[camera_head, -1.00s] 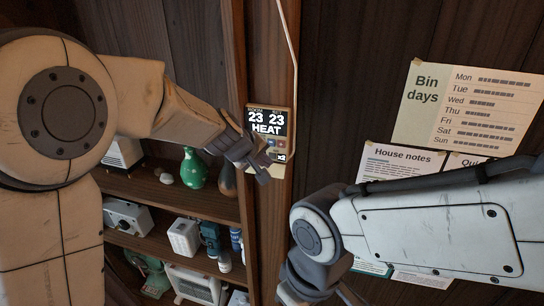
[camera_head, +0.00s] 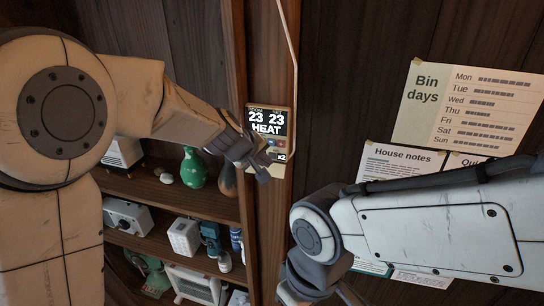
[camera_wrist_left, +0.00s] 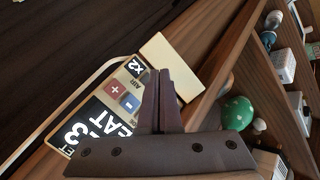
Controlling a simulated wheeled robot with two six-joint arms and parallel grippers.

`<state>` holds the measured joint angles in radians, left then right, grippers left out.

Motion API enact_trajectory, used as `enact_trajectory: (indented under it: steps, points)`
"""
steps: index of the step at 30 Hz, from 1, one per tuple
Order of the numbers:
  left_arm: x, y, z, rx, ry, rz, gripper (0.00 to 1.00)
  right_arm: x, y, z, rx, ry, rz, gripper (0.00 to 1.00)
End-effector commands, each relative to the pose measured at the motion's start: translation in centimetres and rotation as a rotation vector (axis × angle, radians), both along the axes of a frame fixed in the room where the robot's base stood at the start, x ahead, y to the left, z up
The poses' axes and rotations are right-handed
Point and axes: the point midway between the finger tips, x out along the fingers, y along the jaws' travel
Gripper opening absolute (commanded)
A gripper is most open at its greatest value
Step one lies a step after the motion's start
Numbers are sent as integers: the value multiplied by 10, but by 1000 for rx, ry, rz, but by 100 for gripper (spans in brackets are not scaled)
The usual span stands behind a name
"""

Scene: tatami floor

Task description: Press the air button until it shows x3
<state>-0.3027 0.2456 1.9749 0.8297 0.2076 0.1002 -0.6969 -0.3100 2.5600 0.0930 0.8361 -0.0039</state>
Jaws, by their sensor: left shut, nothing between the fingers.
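The wall control panel (camera_head: 285,118) is a beige unit on a wooden post, with a dark display reading 23 23 HEAT. A small black "x2" readout (camera_head: 281,156) shows low on it, and also in the left wrist view (camera_wrist_left: 137,66), beside the AIR label. That view also shows a red plus button (camera_wrist_left: 115,89) and a blue minus button (camera_wrist_left: 130,104). My left gripper (camera_head: 265,172) is shut and empty at the panel's lower part, its fingertips (camera_wrist_left: 159,74) close beside the AIR label. They hide part of the face; the air button is not clearly seen, and contact cannot be told.
A pale cable (camera_head: 291,45) runs down to the panel. Shelves at left hold a green vase (camera_head: 193,168) and several small appliances. Paper notices (camera_head: 470,108) hang on the right wall. My right gripper (camera_head: 318,292) is low in the middle, partly cut off.

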Motion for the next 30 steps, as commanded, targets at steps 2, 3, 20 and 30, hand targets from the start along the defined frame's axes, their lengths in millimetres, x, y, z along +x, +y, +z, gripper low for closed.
enact_trajectory:
  steps: [2, 3, 20, 30]
  points:
    - [0, 0, 0, 0, 0, 0, 0, 0, 0, 0, 0, 0, 0, 0]
    - [0, 0, 0, 0, 0, 0, 0, 0, 0, 0, 0, 0, 0, 0]
    - [1, 0, 0, 0, 0, 0, 0, 0, 0, 0, 0, 0, 0, 0]
    - [8, -3, 0, 0, 0, 0, 0, 0, 0, 2, 0, 0, 0, 0]
